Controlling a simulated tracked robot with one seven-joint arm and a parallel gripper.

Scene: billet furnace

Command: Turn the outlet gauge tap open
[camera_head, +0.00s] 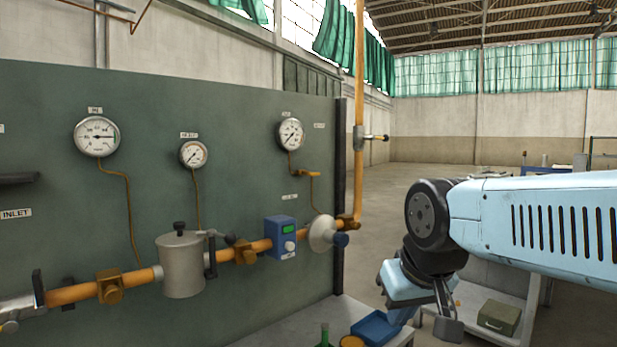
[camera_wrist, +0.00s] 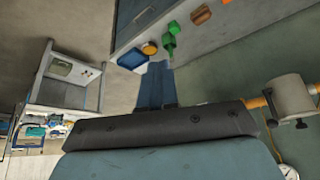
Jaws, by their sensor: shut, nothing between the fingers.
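The outlet gauge (camera_head: 290,134), a round white dial, is at the right of the grey-green panel. A thin brass line runs down from it to a small brass tap (camera_head: 308,174), then on to the main pipe. The tap looks roughly level; its handle is too small to read clearly. My gripper (camera_wrist: 157,68) is shut and empty in the wrist view, pointing towards the bench with the blue tray. In the head view my arm's end hangs low, right of the panel and apart from the tap.
The orange main pipe (camera_head: 254,248) carries a grey filter pot (camera_head: 181,265), a blue meter box (camera_head: 281,236) and a round regulator (camera_head: 321,234). A vertical orange pipe (camera_head: 359,80) rises by the panel's right edge. A blue tray (camera_head: 375,327) is on the bench below.

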